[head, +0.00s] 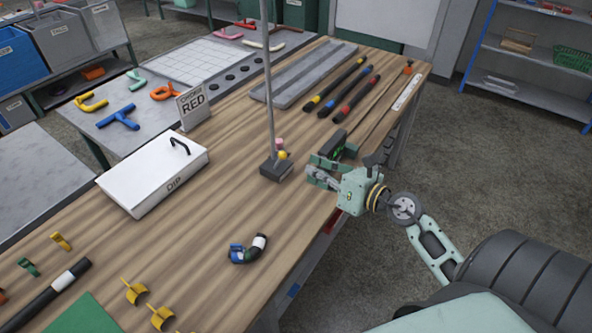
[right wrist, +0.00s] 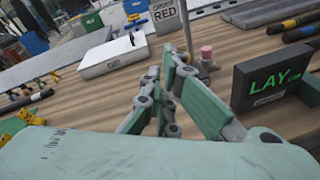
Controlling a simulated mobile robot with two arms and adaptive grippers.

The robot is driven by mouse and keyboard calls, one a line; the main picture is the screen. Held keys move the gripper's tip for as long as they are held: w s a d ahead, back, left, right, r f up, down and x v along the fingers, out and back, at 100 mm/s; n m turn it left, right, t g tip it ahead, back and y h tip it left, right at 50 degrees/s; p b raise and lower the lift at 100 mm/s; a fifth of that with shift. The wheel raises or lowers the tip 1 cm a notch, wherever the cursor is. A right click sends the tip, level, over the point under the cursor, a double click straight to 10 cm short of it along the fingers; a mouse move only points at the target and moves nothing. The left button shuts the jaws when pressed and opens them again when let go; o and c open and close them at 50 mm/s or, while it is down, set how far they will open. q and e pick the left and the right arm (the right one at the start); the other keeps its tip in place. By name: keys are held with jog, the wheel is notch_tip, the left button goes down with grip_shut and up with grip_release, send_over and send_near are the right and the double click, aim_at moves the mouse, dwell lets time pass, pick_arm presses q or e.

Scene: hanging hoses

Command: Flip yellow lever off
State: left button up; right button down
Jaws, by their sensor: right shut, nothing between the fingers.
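A thin grey post rises from a dark block base (head: 276,171) on the wooden table. A small yellow knob (head: 283,155), perhaps the end of the yellow lever, shows at this base, just below a pink knob (head: 278,141). The lever's shaft and position are too small to make out. My right gripper (head: 312,173) is just right of the base, apart from the yellow knob, low over the table. Its fingers (right wrist: 170,52) come together in the right wrist view, shut and empty. The pink knob (right wrist: 206,52) stands just beyond them there. My left gripper is not in view.
A dark display box reading "LAY" (right wrist: 272,80) stands close right of my right gripper. Bare wood lies left of the post.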

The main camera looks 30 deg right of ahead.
jog(key=s+d+f+n+g, duration=0.2)
jog(key=d+f+n+g, duration=0.1)
jog(key=d+f+n, duration=0.1)
jog(key=shift+f+h, duration=0.4)
jog(key=shift+f, duration=0.2)
jog(key=p, duration=0.2)
send_near(279, 161)
jog(key=s+f, duration=0.1)
jog(key=f, duration=0.1)
jog(key=s+f, duration=0.1)
jog(key=f, duration=0.1)
jog(key=shift+s+d+f, duration=0.1)
jog(key=shift+s+d, duration=0.05)
jog(key=shift+s, duration=0.05)
jog(key=shift+w+a+p, duration=0.15)
jog(key=shift+w+p, duration=0.05)
jog(key=shift+w, duration=0.4)
jog(key=shift+w+a+p, duration=0.15)
jog(key=shift+w, duration=0.45)
jog(key=shift+w+a+r, duration=0.1)
jog(key=shift+w+r, duration=0.05)
jog(key=shift+w, duration=0.3)
jog(key=shift+w+a+r, duration=0.1)
jog(key=shift+w+r, duration=0.05)
jog(key=shift+w, duration=0.3)
jog(key=shift+d+p, duration=0.15)
jog(key=shift+p, duration=0.15)
